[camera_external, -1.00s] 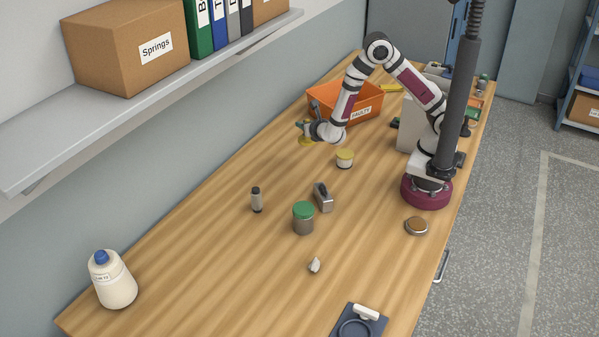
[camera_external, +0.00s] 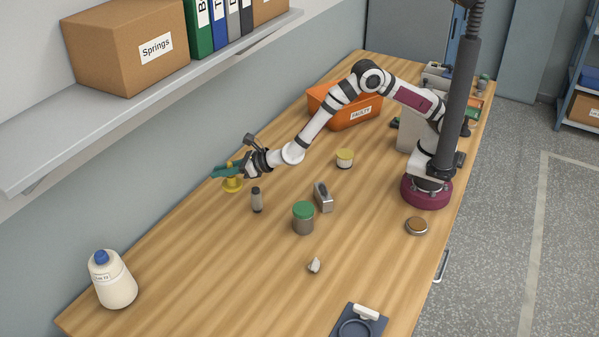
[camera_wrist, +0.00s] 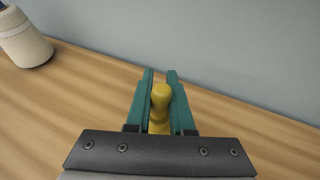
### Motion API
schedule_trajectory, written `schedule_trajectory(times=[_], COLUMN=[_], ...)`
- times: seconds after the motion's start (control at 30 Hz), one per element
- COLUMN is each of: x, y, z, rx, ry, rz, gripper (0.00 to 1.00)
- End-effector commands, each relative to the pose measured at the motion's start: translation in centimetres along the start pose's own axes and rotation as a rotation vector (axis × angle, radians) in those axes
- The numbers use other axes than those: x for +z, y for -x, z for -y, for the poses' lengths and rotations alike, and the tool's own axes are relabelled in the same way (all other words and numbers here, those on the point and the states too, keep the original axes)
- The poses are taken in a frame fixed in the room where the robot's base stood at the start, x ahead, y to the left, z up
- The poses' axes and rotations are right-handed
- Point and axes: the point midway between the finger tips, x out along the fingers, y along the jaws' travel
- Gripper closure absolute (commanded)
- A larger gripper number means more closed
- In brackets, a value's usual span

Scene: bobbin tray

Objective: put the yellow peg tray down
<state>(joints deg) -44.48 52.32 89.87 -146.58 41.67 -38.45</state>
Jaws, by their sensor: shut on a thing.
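The yellow peg tray (camera_external: 233,186) is at the left back of the wooden bench, near the wall. Its round base is low, at or just above the bench top; I cannot tell whether it touches. My gripper (camera_external: 226,170) has green fingers and is shut on the tray's upright peg. In the wrist view the yellow peg (camera_wrist: 160,101) stands between the two green fingers (camera_wrist: 160,92), with its rounded knob showing. The tray's base is hidden in the wrist view.
A grey cylinder with a dark cap (camera_external: 256,199) stands close to the right of the tray. A white bottle (camera_external: 115,280) is at the near left. Bench between tray and bottle is clear.

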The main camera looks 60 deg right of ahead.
Motion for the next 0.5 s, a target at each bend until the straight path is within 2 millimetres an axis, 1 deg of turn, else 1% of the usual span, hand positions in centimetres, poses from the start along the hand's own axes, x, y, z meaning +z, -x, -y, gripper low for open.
schedule_trajectory(times=[0.03, 0.1, 0.2, 0.27, 0.37, 0.4, 0.5], x=[0.3, 0.5, 0.7, 0.5, -1.0, -1.8, -3.6], y=[-0.3, -0.5, -0.5, -0.6, -1.1, -1.3, -2.0], z=[-2.2, -4.7, -6.9, -8.0, -10.6, -12.0, -15.1], rx=[0.053, 0.117, 0.172, 0.189, 0.197, 0.197, 0.196], ry=[0.021, 0.048, 0.071, 0.077, 0.080, 0.079, 0.078], rz=[0.002, 0.001, 0.000, 0.000, -0.002, -0.002, -0.002], gripper=[1.00, 1.00, 1.00, 1.00, 1.00, 1.00, 1.00])
